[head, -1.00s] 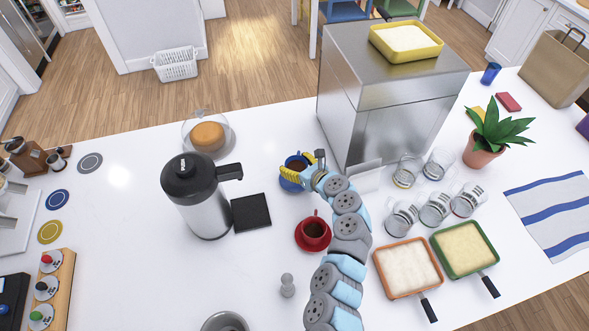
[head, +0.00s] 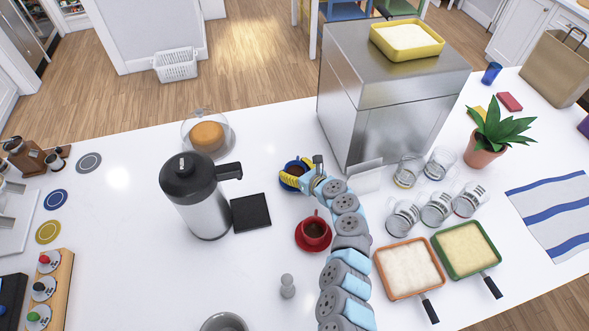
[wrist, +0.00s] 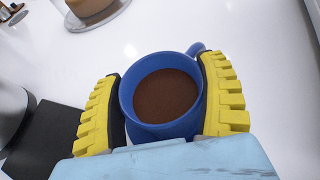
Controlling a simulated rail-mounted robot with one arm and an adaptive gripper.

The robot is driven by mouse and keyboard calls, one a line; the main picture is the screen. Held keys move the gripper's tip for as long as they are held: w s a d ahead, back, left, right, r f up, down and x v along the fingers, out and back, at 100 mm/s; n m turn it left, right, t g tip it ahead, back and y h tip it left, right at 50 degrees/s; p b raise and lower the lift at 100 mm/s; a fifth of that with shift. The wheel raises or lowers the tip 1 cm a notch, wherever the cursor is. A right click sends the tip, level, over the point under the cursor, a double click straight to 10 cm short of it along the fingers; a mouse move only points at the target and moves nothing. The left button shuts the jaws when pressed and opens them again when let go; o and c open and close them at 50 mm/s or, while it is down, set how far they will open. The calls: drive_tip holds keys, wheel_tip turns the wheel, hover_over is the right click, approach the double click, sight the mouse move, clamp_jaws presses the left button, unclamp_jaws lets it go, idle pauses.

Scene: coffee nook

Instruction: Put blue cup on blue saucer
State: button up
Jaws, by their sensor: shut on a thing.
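The blue cup (head: 297,168), filled with brown liquid, is upright beyond the red cup, left of the steel box. My gripper (head: 302,175) is shut on it. In the wrist view, the yellow-padded fingers grip both sides of the cup (wrist: 160,124), with its handle at the upper right. Blue shows below the cup's rim in the wrist view, but I cannot tell whether a saucer is under it or whether it touches the counter. A flat blue round piece (head: 57,199), saucer or coaster, lies at the far left between a grey one and a yellow one.
A red cup (head: 314,229) on a red saucer stands close to my arm. A steel dispenser (head: 196,195) and black mat (head: 251,211) are left of the gripper. The steel box (head: 392,95) and several glasses (head: 411,169) are on the right. The left-centre counter is mostly clear.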

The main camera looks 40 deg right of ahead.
drive_tip(key=o, duration=1.2)
drive_tip(key=shift+f, duration=0.1)
